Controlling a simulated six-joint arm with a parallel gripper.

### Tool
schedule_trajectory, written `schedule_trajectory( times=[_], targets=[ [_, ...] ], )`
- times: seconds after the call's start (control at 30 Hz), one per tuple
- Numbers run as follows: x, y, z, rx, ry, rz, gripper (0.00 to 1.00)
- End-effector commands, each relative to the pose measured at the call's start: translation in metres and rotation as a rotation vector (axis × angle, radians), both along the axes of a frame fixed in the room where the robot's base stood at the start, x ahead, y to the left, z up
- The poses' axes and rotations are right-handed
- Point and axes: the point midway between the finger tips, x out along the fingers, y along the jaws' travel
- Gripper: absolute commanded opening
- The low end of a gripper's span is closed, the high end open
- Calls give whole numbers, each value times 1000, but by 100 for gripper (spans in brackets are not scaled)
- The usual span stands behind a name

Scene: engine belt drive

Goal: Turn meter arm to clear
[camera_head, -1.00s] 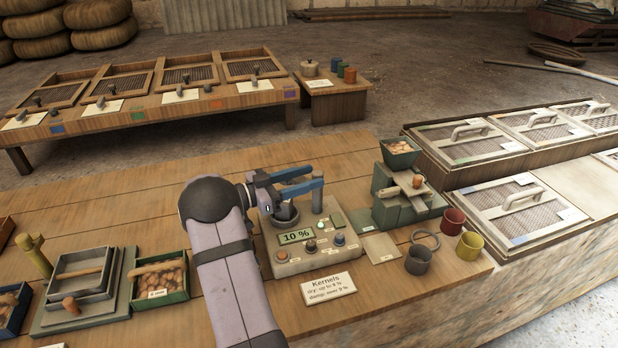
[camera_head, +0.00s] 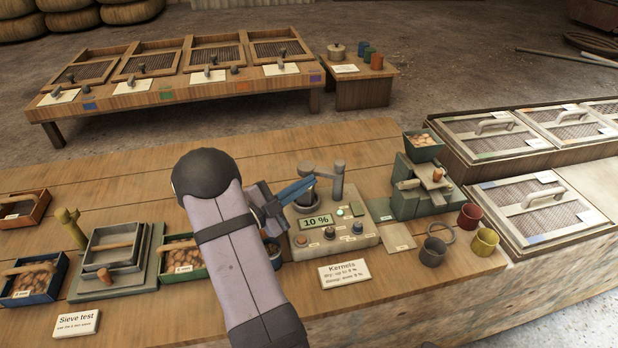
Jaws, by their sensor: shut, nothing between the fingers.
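The meter (camera_head: 360,240) is a beige box on the bench with a green display (camera_head: 317,221) reading 10 %. Its grey meter arm (camera_head: 325,170) reaches left from an upright post (camera_head: 338,186). The arm's left end is above the round cup (camera_head: 306,203) on the meter, close behind my fingertips. My gripper (camera_head: 311,182) has blue fingers that lie together, shut and empty, pointing right over the cup. They partly hide the cup. I cannot tell whether the fingertips touch the meter arm.
A Kernels card (camera_head: 344,272) lies in front of the meter. A green mill with a hopper (camera_head: 424,146) and several cups stand to the right. A green crate of kernels (camera_head: 181,272) and a sieve stack (camera_head: 113,246) are left of my arm. Bench behind the meter is clear.

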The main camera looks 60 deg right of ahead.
Motion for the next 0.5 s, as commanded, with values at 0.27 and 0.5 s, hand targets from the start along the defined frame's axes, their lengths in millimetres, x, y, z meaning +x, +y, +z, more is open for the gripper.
schedule_trajectory(
  times=[0.27, 0.5],
  targets=[
    [3, 43, -15, -57, -352, 226, 0],
    [3, 71, -26, -34, -593, 357, 0]
  ],
)
